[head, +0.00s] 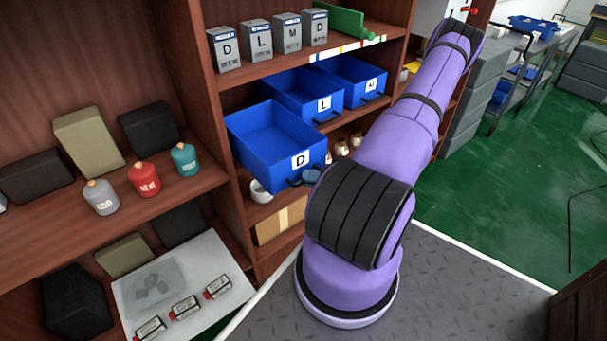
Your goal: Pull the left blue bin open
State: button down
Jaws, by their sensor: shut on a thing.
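The left blue bin (249,155), labelled D, sticks out of its shelf farther than the two bins beside it, and its open top shows an empty-looking inside. A dark handle (294,183) shows low on its front, close to the left edge of my arm. My arm crosses the picture in front of the shelf, its black joint just right of the bin's front. My gripper cannot be made out; my arm probably hides it. Whether it touches the handle does not show.
Blue bins L (309,91) and M (353,76) stand to the right, farther back. Grey boxes (258,40) line the shelf above. A white cup (260,191) and a cardboard box (281,221) are below. Coloured bottles (144,178) stand at left. Green floor (510,190) is open at right.

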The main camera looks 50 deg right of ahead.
jog(key=shift+s, duration=0.1)
jog(key=c, duration=1.2)
grip_release()
jog(key=shift+o, duration=0.2)
jog(key=v, duration=1)
jog(key=shift+s+d, duration=0.2)
jog(key=shift+s, duration=0.15)
jog(key=w+a+r+n+g, duration=0.4)
jog(key=r+n+g, duration=0.2)
jog(key=r+n, duration=0.2)
jog(key=w+a+r+n+g, duration=0.4)
jog(key=r+n+g, duration=0.1)
jog(key=r+n, duration=0.35)
jog(key=w+a+r+n+g, duration=0.4)
jog(key=r+n+g, duration=0.2)
jog(key=r+n, duration=0.25)
jog(key=s+a+r+n+t+h, duration=0.3)
jog(key=a+r+n+h, duration=0.2)
jog(key=a+r+n, duration=0.3)
jog(key=s+a+r+n+t+h, duration=0.2)
jog(key=s+a+r+n+h, duration=0.2)
jog(key=a+r+n, duration=0.4)
notch_tip(320, 180, up, 3)
jog(key=n+h, duration=0.1)
jog(key=n, duration=0.4)
jog(key=shift+a+t, duration=0.15)
jog(key=shift+t, duration=0.25)
